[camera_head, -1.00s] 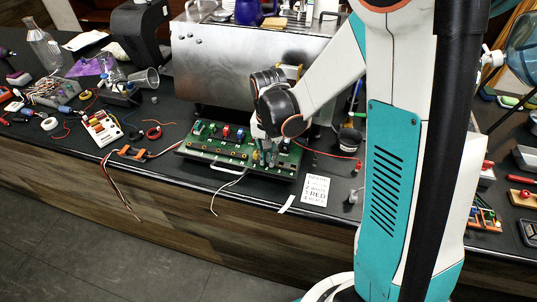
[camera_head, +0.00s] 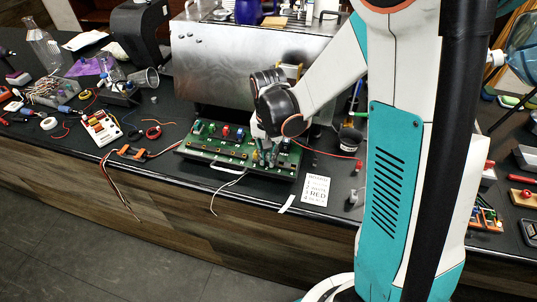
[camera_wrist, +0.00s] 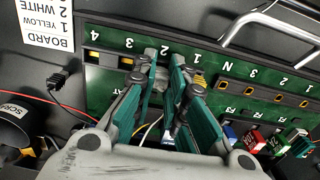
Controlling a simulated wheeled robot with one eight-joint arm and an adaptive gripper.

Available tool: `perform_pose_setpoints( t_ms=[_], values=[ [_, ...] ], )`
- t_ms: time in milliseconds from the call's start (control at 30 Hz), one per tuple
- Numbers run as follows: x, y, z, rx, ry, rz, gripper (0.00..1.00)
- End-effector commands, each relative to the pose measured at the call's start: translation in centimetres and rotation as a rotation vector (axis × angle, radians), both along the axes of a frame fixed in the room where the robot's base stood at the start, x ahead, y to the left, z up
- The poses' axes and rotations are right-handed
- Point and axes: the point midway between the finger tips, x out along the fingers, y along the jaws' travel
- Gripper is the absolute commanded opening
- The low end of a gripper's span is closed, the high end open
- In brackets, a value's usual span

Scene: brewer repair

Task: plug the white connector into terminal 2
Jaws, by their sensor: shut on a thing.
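The green terminal board (camera_head: 220,150) lies in front of the metal brewer; in the wrist view its upside-down numbers 4, 3, 2, 1 run along the strip (camera_wrist: 105,85). My gripper (camera_wrist: 163,65) is over the strip near terminals 2 and 1, its teal fingers nearly together; it also shows over the board's right part in the head view (camera_head: 266,157). It is shut on the white connector, which is mostly hidden between the fingers; a pale wire (camera_wrist: 150,130) shows below them. A yellow connector (camera_wrist: 201,80) is just right of the fingers. Whether the white connector is seated cannot be told.
A black connector (camera_wrist: 57,81) with a wire lies on the black mat left of the board. A label card (camera_head: 315,190) lists numbers and colours. The steel brewer (camera_head: 235,70) stands close behind the board. A metal handle (camera_head: 228,167) is at its front edge.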

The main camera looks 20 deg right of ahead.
Motion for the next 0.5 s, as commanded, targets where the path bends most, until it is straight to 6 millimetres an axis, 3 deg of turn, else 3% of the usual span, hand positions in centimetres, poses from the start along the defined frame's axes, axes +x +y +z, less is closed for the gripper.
perform_pose_setpoints(
  t_ms=[67,100,167,500],
  values=[
    [0.00,0.00,0.02,0.000,0.000,0.000,0.00],
    [0.00,0.00,0.02,0.000,0.000,0.000,0.21],
    [0.00,0.00,0.01,0.000,0.000,0.000,0.35],
    [0.01,0.01,0.03,0.000,0.000,0.000,0.36]
  ],
)
